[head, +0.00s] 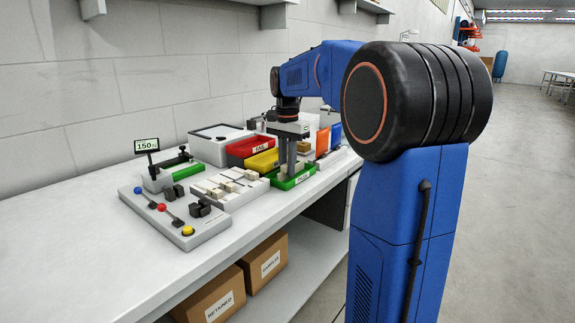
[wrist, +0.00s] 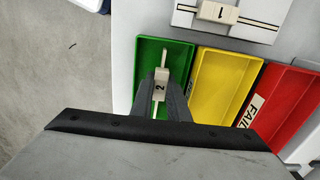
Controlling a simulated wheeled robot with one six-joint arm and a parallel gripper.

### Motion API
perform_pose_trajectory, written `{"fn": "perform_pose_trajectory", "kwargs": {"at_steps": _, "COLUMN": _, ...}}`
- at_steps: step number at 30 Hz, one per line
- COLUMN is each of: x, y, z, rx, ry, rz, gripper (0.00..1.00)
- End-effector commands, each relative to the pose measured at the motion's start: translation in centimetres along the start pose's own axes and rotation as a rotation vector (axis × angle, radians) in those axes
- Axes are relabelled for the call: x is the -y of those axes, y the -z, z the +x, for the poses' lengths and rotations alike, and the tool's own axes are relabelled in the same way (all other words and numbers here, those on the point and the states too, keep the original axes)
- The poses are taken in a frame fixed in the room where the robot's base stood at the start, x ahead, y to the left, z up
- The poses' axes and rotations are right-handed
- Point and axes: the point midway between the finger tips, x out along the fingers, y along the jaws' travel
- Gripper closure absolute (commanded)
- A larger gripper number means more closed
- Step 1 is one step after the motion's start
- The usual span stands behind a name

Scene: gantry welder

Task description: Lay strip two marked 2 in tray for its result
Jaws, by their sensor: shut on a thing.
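Strip two (wrist: 161,75), a pale strip with a block marked 2, is between the fingers of my gripper (wrist: 161,98) in the wrist view. My gripper is shut on it. The strip is over or inside the green tray (wrist: 177,47), lengthwise with it. I cannot tell whether it touches the tray floor. In the head view my gripper (head: 290,160) points down at the green tray (head: 306,174) on the bench. The fingers hide part of the strip and tray.
A yellow tray (wrist: 203,115) and a red tray (wrist: 278,99) labelled FAIL stand beside the green one. A strip marked 1 (wrist: 218,12) lies on a white fixture. In the head view, a white rack (head: 240,199) with pale pieces and a control panel (head: 190,236) stand to the left.

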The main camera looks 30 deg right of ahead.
Motion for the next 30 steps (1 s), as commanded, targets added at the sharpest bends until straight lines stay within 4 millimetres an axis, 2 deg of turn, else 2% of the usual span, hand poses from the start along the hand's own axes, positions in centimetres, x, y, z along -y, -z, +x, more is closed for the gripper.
{"fn": "perform_pose_trajectory", "kwargs": {"at_steps": 6, "x": 0.0, "y": 0.0, "z": 0.3, "rx": 0.0, "ry": 0.0, "rz": 0.0, "gripper": 1.0}}
{"fn": "perform_pose_trajectory", "kwargs": {"at_steps": 7, "x": 0.0, "y": 0.0, "z": 0.3, "rx": 0.0, "ry": 0.0, "rz": 0.0, "gripper": 0.83}}
{"fn": "perform_pose_trajectory", "kwargs": {"at_steps": 9, "x": 0.0, "y": 0.0, "z": 0.3, "rx": 0.0, "ry": 0.0, "rz": 0.0, "gripper": 0.67}}
{"fn": "perform_pose_trajectory", "kwargs": {"at_steps": 18, "x": 0.0, "y": 0.0, "z": 0.3, "rx": 0.0, "ry": 0.0, "rz": 0.0, "gripper": 0.67}}
{"fn": "perform_pose_trajectory", "kwargs": {"at_steps": 22, "x": 0.0, "y": 0.0, "z": -0.4, "rx": -0.001, "ry": 0.001, "rz": 0.0, "gripper": 0.67}}
{"fn": "perform_pose_trajectory", "kwargs": {"at_steps": 26, "x": 0.1, "y": 0.0, "z": -2.2, "rx": -0.002, "ry": 0.002, "rz": 0.0, "gripper": 0.67}}
{"fn": "perform_pose_trajectory", "kwargs": {"at_steps": 30, "x": 0.1, "y": 0.1, "z": -5.0, "rx": -0.002, "ry": 0.003, "rz": 0.0, "gripper": 0.67}}
